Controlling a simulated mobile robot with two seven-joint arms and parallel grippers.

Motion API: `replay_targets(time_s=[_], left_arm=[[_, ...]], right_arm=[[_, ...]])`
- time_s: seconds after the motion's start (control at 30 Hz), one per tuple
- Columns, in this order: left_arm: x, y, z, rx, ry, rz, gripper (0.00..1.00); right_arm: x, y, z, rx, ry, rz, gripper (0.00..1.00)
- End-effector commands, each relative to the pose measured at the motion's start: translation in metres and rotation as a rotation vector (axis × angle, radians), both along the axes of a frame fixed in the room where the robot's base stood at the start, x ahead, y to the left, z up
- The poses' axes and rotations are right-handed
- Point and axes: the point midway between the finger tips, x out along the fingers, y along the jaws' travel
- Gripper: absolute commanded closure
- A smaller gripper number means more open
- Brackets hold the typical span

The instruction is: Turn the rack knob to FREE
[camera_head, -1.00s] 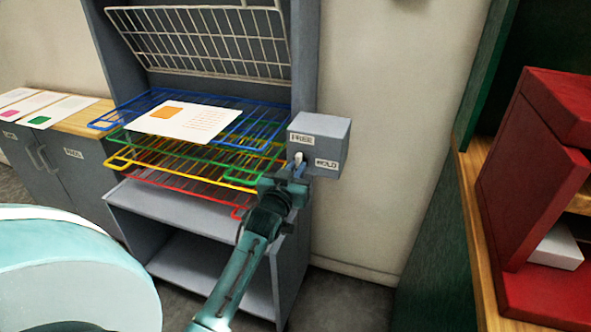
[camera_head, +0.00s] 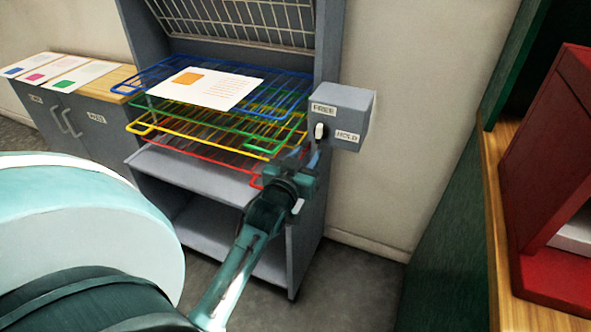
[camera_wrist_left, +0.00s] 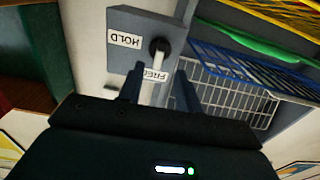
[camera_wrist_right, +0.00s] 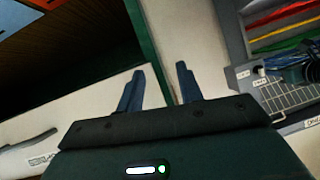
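The rack knob (camera_head: 320,131) is a black dial with a white handle on the grey box (camera_head: 355,103) at the rack's right side. The box bears a FREE label (camera_head: 323,110) above the knob and a HOLD label (camera_head: 347,137) to its right. In the left wrist view, the knob's white handle (camera_wrist_left: 159,64) points at the FREE label (camera_wrist_left: 156,75). My left gripper (camera_head: 310,158) is open, just below and in front of the knob, apart from it. Its fingers show spread in the left wrist view (camera_wrist_left: 160,82). My right gripper (camera_wrist_right: 159,70) is open and empty, away from the knob.
The grey rack holds coloured wire shelves, with a printed sheet (camera_head: 207,88) on the blue shelf (camera_head: 270,85). A wire grid (camera_head: 245,22) is raised above. A low cabinet (camera_head: 80,125) stands left; a red case (camera_head: 560,160) sits right.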

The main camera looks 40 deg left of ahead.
Motion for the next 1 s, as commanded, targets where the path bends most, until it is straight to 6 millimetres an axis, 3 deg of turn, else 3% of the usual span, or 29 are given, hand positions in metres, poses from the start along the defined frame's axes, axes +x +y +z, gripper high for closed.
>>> replay_targets(time_s=[0.1,0.33,1.0], left_arm=[[-0.027,-0.006,-0.001,-0.002,0.003,0.001,0.65],[-0.057,-0.014,0.0,-0.001,0.001,0.0,0.65],[-0.063,-0.015,0.0,-0.001,0.0,0.0,0.65]], right_arm=[[0.0,0.0,0.0,-0.001,0.001,0.001,0.64],[0.0,0.0,-0.001,-0.002,0.003,0.001,0.64],[-0.001,0.0,-0.002,-0.002,0.004,0.003,0.64]])
